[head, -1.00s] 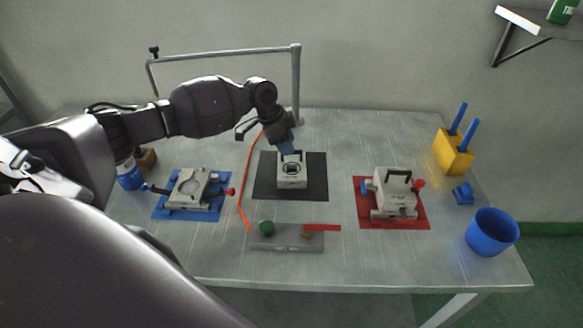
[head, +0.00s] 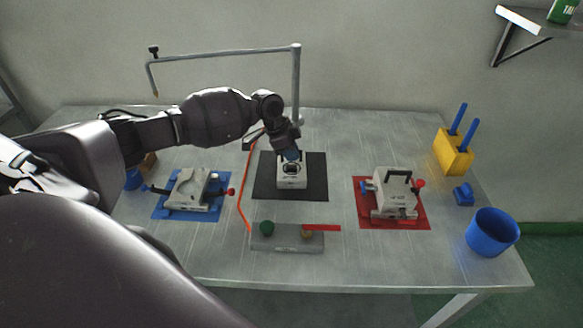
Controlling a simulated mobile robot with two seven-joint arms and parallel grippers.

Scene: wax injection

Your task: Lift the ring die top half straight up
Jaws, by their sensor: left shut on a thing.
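The ring die (head: 292,183), a small pale grey block with a dark round opening on its visible face, is on the black mat (head: 313,190) in the middle of the table. My left gripper (head: 291,158) reaches down from above and behind, shut on the ring die's top half at its upper edge. The die looks upright and at mat level; I cannot see a gap between its halves. The fingertips are small and partly hidden by the wrist. My right gripper is not in view.
An open die plate (head: 187,190) is on a blue mat at left. A closed die with a black handle (head: 394,193) is on a red mat at right. A blue cup (head: 492,232) and yellow block (head: 453,153) stand right. A metal post (head: 296,85) rises behind.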

